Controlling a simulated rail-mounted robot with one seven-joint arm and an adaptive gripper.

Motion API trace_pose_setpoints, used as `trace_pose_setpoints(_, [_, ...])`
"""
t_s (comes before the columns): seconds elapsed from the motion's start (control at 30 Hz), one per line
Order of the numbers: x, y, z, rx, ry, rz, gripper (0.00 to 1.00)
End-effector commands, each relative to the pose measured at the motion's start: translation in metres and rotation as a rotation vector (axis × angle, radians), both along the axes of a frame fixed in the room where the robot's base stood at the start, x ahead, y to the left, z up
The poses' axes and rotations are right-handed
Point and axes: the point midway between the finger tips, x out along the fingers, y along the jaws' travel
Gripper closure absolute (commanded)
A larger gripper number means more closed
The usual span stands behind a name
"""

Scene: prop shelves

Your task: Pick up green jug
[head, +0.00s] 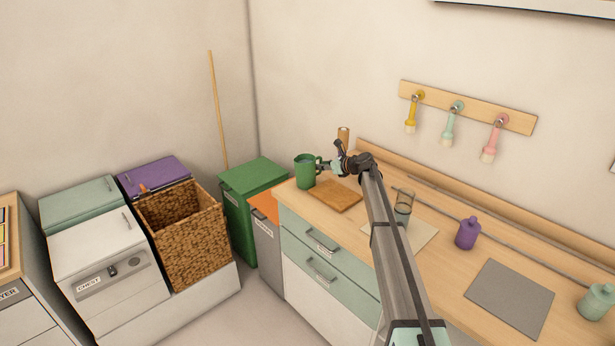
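The green jug (304,173) stands upright at the far left end of the wooden counter, beside a brown cutting board. Its handle is on its right side. My gripper (328,167) is at that handle, reaching in from the right, with the fingertips at or very near it. The fingers are too small in this view to tell whether they are closed on the handle. The jug appears to rest on the counter.
The cutting board (335,196) lies just right of the jug. A glass (404,207), a purple bottle (467,234) and a grey mat (509,296) are farther right. A brown cylinder (343,134) stands behind my gripper. Green (250,175) and orange-lidded bins stand left of the counter.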

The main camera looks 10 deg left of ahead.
Motion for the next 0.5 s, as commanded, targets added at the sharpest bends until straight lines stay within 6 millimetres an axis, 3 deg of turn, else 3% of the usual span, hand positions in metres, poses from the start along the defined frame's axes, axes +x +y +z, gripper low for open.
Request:
trace_pose_setpoints(0.1, [0.0072, 0.0105, -0.0060, 0.000, 0.000, 0.000, 0.75])
trace_pose_setpoints(0.33, [0.0071, 0.0122, -0.0056, 0.000, 0.000, 0.000, 0.75])
trace_pose_setpoints(0.37, [0.0071, 0.0122, -0.0056, 0.000, 0.001, 0.000, 0.78])
trace_pose_setpoints(0.4, [0.0070, 0.0121, -0.0056, 0.000, 0.001, 0.000, 0.92])
trace_pose_setpoints(0.43, [0.0070, 0.0121, -0.0056, 0.000, 0.001, 0.000, 1.00])
trace_pose_setpoints(0.5, [0.0070, 0.0121, -0.0056, 0.000, 0.001, 0.000, 1.00])
